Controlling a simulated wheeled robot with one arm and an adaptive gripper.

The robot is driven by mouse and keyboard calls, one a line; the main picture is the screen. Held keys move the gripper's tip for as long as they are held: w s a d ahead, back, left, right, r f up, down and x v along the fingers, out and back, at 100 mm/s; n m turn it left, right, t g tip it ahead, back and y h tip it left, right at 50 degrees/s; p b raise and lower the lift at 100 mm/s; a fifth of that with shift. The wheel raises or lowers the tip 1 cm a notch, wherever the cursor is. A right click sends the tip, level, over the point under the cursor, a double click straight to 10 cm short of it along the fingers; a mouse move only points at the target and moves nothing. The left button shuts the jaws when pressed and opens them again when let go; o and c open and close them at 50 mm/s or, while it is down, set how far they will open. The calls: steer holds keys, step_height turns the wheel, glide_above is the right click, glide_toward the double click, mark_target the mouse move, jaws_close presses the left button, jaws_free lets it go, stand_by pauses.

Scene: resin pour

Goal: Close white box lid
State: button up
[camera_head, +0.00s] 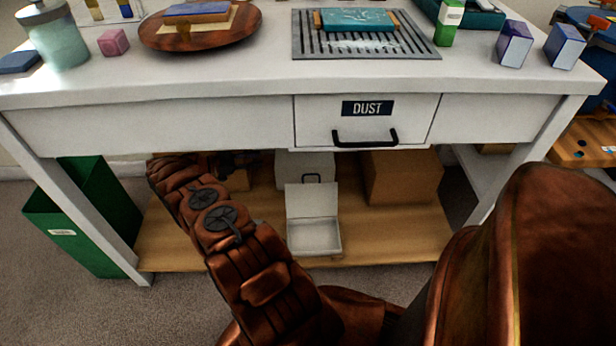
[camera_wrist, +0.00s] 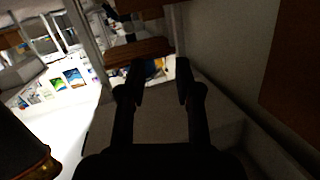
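The white box (camera_head: 314,237) sits on the wooden lower shelf under the table, near the shelf's front edge. Its lid (camera_head: 312,200) stands raised at the back, and the inside looks empty. My arm reaches under the table to the left of the box, and its far end is hidden in shadow in the head view. In the wrist view my gripper (camera_wrist: 160,75) shows two dark fingers spread apart with nothing held between them. I cannot make out the white box for sure in the wrist view.
A second white box (camera_head: 304,166) with a dark handle stands behind the open one. A cardboard box (camera_head: 402,176) is to its right. The white table with its DUST drawer (camera_head: 366,128) hangs overhead. A green bin (camera_head: 85,220) stands at the left. The shelf's right front is clear.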

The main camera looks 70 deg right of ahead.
steer(key=shift+s+d+f+n+g+y+b, duration=0.4)
steer(key=shift+s+d+f+g+b, duration=0.35)
steer(key=shift+s, duration=2.45)
steer(key=shift+s+d+f+n+g+y+b, duration=0.2)
steer(key=shift+s+d+f+g+y+b, duration=0.55)
steer(key=shift+s, duration=2.45)
steer(key=shift+s+d+f+n+g+y+b, duration=0.25)
steer(key=shift+s+d+f+b, duration=0.85)
steer(key=shift+s, duration=2.1)
jaws_close()
